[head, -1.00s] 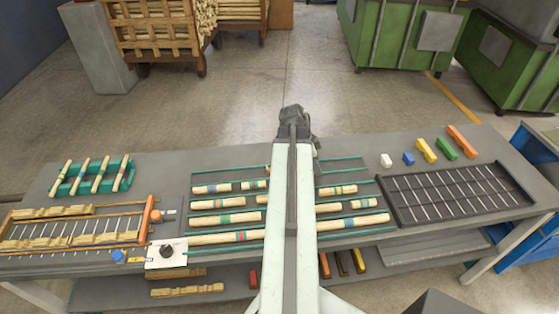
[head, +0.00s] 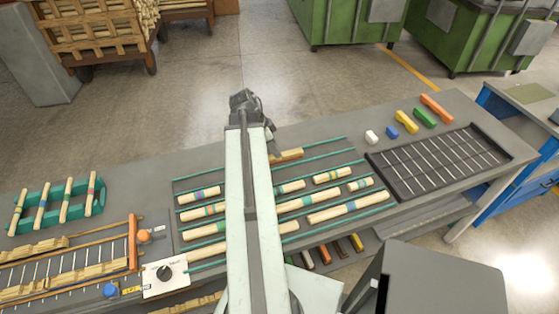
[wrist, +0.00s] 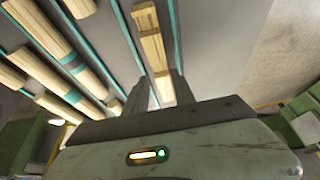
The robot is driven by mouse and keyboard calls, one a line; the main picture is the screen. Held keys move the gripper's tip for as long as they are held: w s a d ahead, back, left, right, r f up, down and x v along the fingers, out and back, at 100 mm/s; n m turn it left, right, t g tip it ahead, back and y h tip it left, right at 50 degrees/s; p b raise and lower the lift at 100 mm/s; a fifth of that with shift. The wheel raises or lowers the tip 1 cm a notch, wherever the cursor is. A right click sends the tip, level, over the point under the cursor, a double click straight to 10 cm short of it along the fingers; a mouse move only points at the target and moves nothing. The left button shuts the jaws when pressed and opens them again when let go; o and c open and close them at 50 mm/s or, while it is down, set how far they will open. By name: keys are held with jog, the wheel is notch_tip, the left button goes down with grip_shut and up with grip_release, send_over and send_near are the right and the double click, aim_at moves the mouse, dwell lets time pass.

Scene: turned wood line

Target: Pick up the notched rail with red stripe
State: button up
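A pale wooden rail (wrist: 152,45) lies in a lane between teal strips in the wrist view. It seems to be the rail (head: 287,155) at the back of the rack, just right of my arm in the head view. I cannot make out a red stripe on it. My gripper (wrist: 158,80) is open, with its two dark fingers either side of the rail's near end in the picture. I cannot tell whether they touch it. In the head view my arm hides the fingers. Other notched rails (head: 38,247) lie in the frame at left.
Striped round wood pieces (head: 347,211) lie in the rack's other lanes, close by. A dark slotted tray (head: 378,166) and several coloured blocks (head: 425,117) are at right. A teal holder (head: 50,222) with spindles is at left. Bench behind the rack is clear.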

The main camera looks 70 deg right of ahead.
jog(key=b+x, duration=0.4)
jog(key=x, duration=0.1)
jog(key=shift+w+f+b, duration=0.2)
jog(key=shift+b, duration=0.2)
jog(key=shift+a+r, duration=0.1)
jog(key=shift+r, duration=0.05)
grip_shut()
jog(key=shift+r, duration=0.1)
notch_tip(320, 180, up, 10)
jog(key=p, duration=1)
